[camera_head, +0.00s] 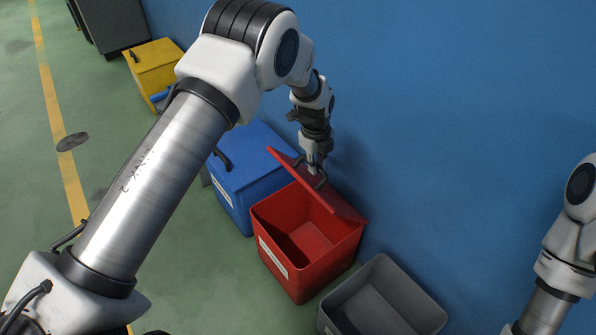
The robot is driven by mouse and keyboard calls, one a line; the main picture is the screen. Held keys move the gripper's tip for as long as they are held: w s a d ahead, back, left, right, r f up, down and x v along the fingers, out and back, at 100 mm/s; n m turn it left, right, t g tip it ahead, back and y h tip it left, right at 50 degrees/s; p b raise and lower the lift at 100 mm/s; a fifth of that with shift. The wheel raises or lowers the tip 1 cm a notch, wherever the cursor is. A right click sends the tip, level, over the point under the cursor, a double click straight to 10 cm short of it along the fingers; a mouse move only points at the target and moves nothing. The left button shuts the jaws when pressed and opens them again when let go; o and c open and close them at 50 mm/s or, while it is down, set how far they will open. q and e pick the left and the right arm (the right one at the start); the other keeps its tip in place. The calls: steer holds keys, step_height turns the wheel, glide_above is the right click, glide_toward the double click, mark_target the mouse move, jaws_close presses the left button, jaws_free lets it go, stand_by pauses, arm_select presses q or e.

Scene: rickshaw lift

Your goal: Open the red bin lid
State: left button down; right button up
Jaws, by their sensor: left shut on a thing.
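The red bin (290,272) stands on the floor near the blue wall, its inside showing and looking empty. Its red lid (341,203) is raised and tilted back at the wall side. My left gripper (316,177) is at the lid's upper part, shut on the dark lid handle (322,181). The fingertips are small and partly hidden by the lid. My right arm shows at the right edge, but its gripper is out of view.
A blue bin (243,185) with a closed lid stands beside the red bin, up and left. An open grey bin (385,300) is at the lower right. A yellow bin (154,62) is farther back. The blue wall (450,100) runs close behind the bins. Green floor is free at left.

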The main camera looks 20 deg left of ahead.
arm_select(q)
steer(key=w+d+r+b, duration=0.1)
steer(key=w+d, duration=0.4)
steer(key=w, duration=0.4)
steer(key=shift+d+r, duration=0.15)
steer(key=shift+d, duration=0.25)
steer(key=shift+w, duration=0.1)
steer(key=c, duration=1.1)
jaws_free()
steer(key=shift+c, duration=0.2)
step_height(320, 180, up, 12)
steer(key=shift+a, duration=0.25)
